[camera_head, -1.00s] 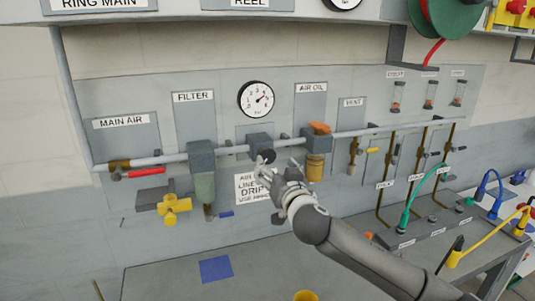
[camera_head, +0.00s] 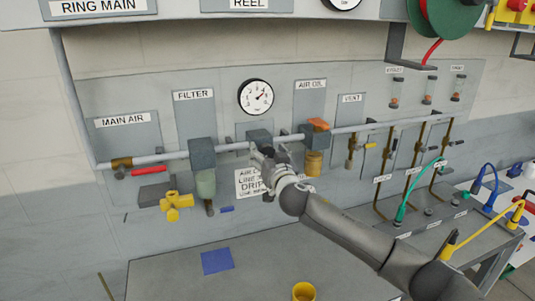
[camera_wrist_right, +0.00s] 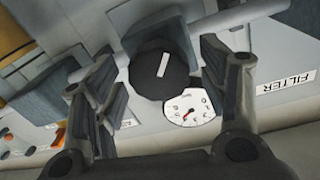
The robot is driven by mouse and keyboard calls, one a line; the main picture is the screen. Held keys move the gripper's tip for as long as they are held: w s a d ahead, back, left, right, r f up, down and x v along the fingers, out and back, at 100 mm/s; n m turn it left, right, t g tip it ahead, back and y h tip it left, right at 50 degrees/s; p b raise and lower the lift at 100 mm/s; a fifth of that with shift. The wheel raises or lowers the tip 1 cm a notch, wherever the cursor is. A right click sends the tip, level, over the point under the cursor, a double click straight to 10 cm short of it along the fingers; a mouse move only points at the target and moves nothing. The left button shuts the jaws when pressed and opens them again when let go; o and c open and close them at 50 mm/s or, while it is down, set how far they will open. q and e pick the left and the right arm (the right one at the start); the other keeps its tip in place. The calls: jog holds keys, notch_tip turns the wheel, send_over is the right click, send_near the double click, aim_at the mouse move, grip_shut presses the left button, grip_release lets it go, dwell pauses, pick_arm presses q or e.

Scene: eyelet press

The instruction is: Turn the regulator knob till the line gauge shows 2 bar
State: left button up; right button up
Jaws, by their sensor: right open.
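The line gauge (camera_head: 256,96) is a round white dial on the panel above the regulator block (camera_head: 258,136). Its needle appears to point to the upper right in the head view; I cannot read the exact value. My right gripper (camera_head: 267,155) is in front of the regulator and hides the knob in the head view. In the right wrist view the black regulator knob (camera_wrist_right: 160,68) with a white line shows between the open fingers of my right gripper (camera_wrist_right: 157,72). I cannot tell whether either finger touches it. The gauge (camera_wrist_right: 189,108) shows beside the knob there. My left gripper is not in view.
The filter bowl (camera_head: 205,182) hangs left of the regulator and the air oil unit (camera_head: 314,150) stands right of it. The yellow valve handle (camera_head: 176,204) sticks out lower left. A yellow cup (camera_head: 303,292) and a blue square (camera_head: 216,262) are on the bench below.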

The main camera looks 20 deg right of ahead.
jog(key=shift+c, duration=0.2)
jog(key=c, duration=1)
jog(key=shift+o, duration=0.2)
